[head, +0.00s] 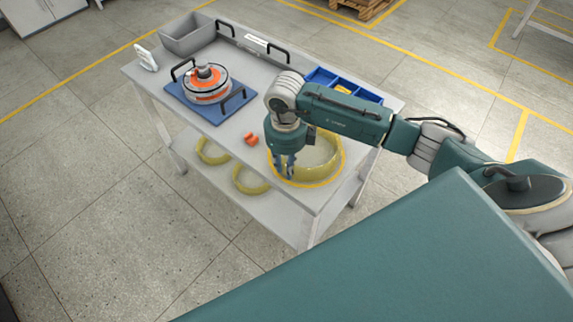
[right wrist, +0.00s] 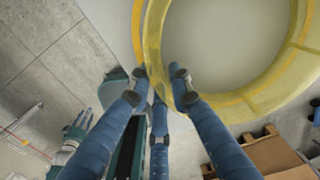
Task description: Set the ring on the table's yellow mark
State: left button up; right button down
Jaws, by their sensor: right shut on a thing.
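The ring (head: 327,142) is a pale yellow, see-through hoop at the near right end of the table (head: 230,135). It lies flat over the yellow mark (head: 343,165), a darker yellow circle whose edge shows around it. I cannot tell whether the ring touches the tabletop. My right gripper (head: 286,168) points down at the ring's left side, shut on its wall. In the right wrist view the blue fingers (right wrist: 160,85) close on the ring (right wrist: 228,107). A small blue-green finger shape at the left there may be my left gripper (right wrist: 75,132); its jaws are unclear.
An orange part (head: 250,139) lies left of the ring. A blue bin (head: 330,82) and a grey bin (head: 188,36) stand at the back. Several yellow rings (head: 250,184) lie on the lower shelf.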

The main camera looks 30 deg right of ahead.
jog(key=c, duration=1.6)
grip_release()
jog(key=shift+f, duration=0.1)
jog(key=shift+r, duration=0.6)
notch_tip(320, 180, up, 11)
jog(key=b, duration=0.3)
